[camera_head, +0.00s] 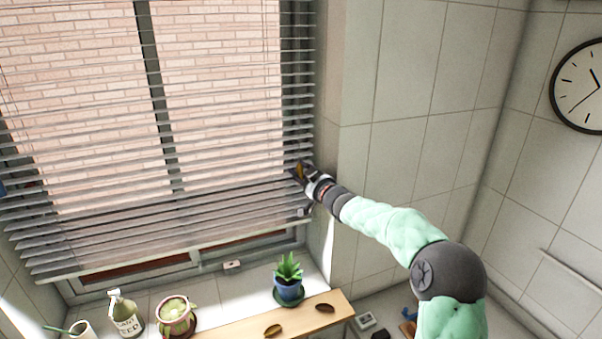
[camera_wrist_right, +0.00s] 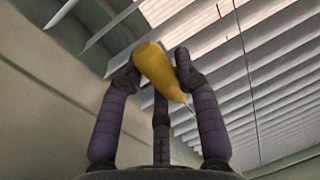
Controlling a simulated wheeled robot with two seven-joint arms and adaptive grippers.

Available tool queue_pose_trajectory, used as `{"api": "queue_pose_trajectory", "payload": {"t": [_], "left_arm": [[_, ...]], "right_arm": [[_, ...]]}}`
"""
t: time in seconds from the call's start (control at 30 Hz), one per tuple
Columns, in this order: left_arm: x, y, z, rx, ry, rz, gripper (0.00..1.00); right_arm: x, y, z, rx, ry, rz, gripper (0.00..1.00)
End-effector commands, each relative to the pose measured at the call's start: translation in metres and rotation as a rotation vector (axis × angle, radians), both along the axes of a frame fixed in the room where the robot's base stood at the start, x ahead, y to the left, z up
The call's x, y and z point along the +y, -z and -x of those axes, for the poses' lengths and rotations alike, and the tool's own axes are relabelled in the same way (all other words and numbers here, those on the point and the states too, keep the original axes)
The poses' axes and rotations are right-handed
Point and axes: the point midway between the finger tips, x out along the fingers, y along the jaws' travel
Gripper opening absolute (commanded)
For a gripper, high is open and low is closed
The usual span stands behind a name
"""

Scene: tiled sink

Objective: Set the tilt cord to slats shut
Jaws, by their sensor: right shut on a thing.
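The window blind (camera_head: 200,120) hangs across the window with its slats open; the brick wall shows between them. Its lower slats are bunched closer together. In the right wrist view the slats (camera_wrist_right: 260,75) fill the right side, with bright gaps between some. My right gripper (camera_head: 302,173) is at the blind's right edge, near its lower part. It is shut on the yellow cord tassel (camera_wrist_right: 158,68), which lies tilted between the fingers; a bit of cord shows by its lower end. In the head view the tassel (camera_head: 299,170) is small and partly hidden. My left gripper is out of view.
On the sill below stand a potted succulent (camera_head: 289,279), a cactus pot (camera_head: 176,316), a plant feed bottle (camera_head: 125,315) and a white cup (camera_head: 84,330). A wooden board (camera_head: 250,322) holds two brown objects. A tiled wall (camera_head: 420,100) is right of the window.

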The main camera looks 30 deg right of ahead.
Motion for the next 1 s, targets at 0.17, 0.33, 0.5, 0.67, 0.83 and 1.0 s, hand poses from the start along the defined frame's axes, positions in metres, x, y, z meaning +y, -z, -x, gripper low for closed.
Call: {"api": "queue_pose_trajectory", "payload": {"t": [0.17, 0.33, 0.5, 0.67, 0.83, 1.0], "left_arm": [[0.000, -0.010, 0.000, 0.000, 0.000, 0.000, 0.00], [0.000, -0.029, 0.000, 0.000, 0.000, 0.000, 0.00], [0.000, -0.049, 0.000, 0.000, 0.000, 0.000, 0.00], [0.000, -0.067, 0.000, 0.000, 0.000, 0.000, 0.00], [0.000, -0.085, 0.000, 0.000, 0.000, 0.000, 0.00], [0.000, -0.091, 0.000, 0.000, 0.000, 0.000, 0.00]], "right_arm": [[0.000, -0.012, 0.000, -0.001, 0.001, -0.003, 0.00], [0.000, -0.035, 0.000, -0.001, 0.001, -0.004, 0.00], [-0.001, -0.058, 0.000, -0.001, 0.002, -0.005, 0.00], [-0.001, -0.079, 0.000, -0.002, 0.002, -0.004, 0.00], [0.000, -0.100, 0.000, -0.003, 0.001, -0.003, 0.00], [0.000, -0.108, 0.000, -0.004, 0.001, -0.004, 0.00]]}}
